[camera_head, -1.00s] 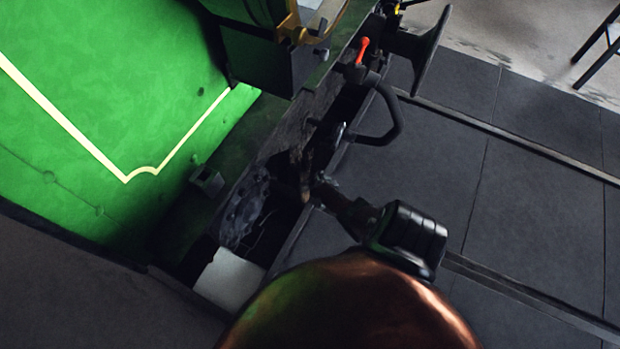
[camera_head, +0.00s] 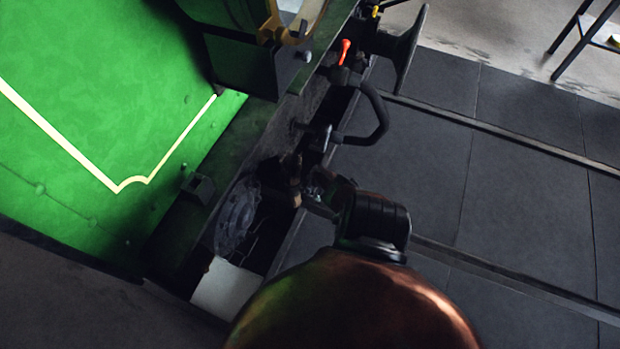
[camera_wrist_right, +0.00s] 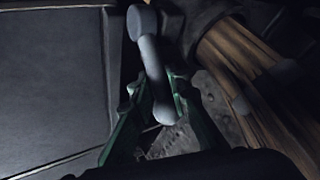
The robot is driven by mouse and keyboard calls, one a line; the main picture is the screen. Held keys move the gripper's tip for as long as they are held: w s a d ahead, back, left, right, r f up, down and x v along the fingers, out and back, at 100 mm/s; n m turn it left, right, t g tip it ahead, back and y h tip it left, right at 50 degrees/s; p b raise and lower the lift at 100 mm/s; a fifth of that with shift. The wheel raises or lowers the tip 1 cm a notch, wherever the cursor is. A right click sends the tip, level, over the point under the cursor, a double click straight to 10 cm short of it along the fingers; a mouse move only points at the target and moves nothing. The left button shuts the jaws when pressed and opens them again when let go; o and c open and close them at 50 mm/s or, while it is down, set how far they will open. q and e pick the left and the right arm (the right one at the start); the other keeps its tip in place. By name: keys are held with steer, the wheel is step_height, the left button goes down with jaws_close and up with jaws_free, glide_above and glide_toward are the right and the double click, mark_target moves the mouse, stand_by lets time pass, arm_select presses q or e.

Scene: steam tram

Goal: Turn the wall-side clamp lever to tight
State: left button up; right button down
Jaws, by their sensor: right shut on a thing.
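A grey clamp lever (camera_wrist_right: 152,62) with a round boss at its upper end and a rounded lower end stands slightly tilted in the right wrist view. The green fingers of my right gripper (camera_wrist_right: 157,90) are shut on its lower part, one on each side. In the head view my right gripper (camera_head: 307,192) reaches into the dark gap at the tram's end, beyond my black wrist. The lever is too dark and too covered there to make out clearly. My left gripper is not in view.
A hooked black hose (camera_head: 381,120) and a red-tipped handle (camera_head: 344,50) are above the gripper. A black buffer disc (camera_head: 408,50) sticks out at the top. The green tram body (camera_head: 90,120) is on the left. Dark floor slabs (camera_head: 520,170) with rails lie open on the right.

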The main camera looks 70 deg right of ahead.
steer(key=shift+d+r, duration=0.35)
steer(key=shift+d, duration=0.1)
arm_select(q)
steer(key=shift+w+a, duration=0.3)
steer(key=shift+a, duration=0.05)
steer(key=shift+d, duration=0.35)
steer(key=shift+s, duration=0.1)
arm_select(e)
steer(key=c, duration=2.3)
jaws_free()
steer(key=o, duration=0.3)
steer(key=shift+r, duration=0.2)
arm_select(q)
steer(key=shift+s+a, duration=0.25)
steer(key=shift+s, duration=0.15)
arm_select(e)
steer(key=shift+o, duration=0.6)
steer(key=shift+a+f, duration=0.2)
